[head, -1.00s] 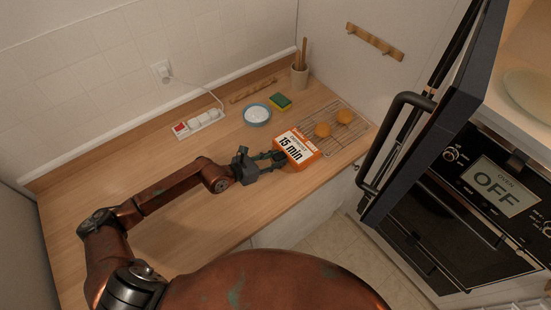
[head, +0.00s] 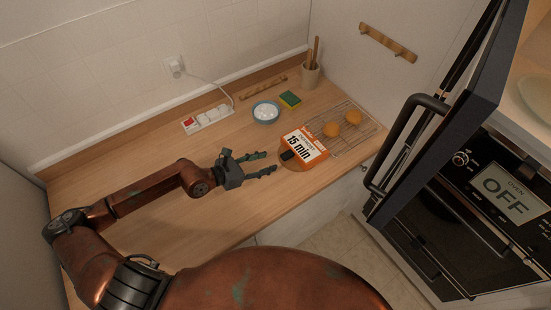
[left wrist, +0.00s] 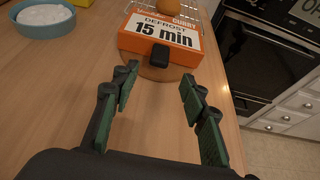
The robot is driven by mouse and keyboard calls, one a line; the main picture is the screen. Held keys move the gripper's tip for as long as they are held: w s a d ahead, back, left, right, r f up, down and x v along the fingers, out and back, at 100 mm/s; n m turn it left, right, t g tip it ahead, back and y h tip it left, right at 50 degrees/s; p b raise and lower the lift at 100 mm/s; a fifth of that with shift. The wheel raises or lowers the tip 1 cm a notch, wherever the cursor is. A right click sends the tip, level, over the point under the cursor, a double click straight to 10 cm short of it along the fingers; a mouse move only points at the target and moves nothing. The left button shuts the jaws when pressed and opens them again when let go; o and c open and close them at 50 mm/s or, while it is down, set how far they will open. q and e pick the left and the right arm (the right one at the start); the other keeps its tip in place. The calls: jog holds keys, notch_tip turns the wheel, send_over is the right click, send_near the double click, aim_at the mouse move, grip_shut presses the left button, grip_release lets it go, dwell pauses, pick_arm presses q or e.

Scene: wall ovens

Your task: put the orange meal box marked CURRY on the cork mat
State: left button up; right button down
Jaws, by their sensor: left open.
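The orange meal box (head: 305,147), with a white label reading CURRY and 15 min, sits on the round cork mat (head: 286,165). The mat's near rim shows below the box's front. In the left wrist view the box (left wrist: 187,42) has a black grip on its front, and the mat (left wrist: 148,72) shows beneath it. My left gripper (head: 268,163) is open and empty on the near left side of the box, with a gap between its fingertips and the box. In the left wrist view the green fingers (left wrist: 160,80) are spread apart. My right gripper is out of view.
A wire rack (head: 347,143) with two orange-brown round items stands just right of the box. A blue bowl (head: 266,112), green sponge (head: 290,99), power strip (head: 206,118) and utensil cup (head: 309,75) stand behind. The open oven door (head: 436,120) rises at right. The left counter is clear.

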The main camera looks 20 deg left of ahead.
pick_arm(q)
jog(key=shift+v, duration=1.45)
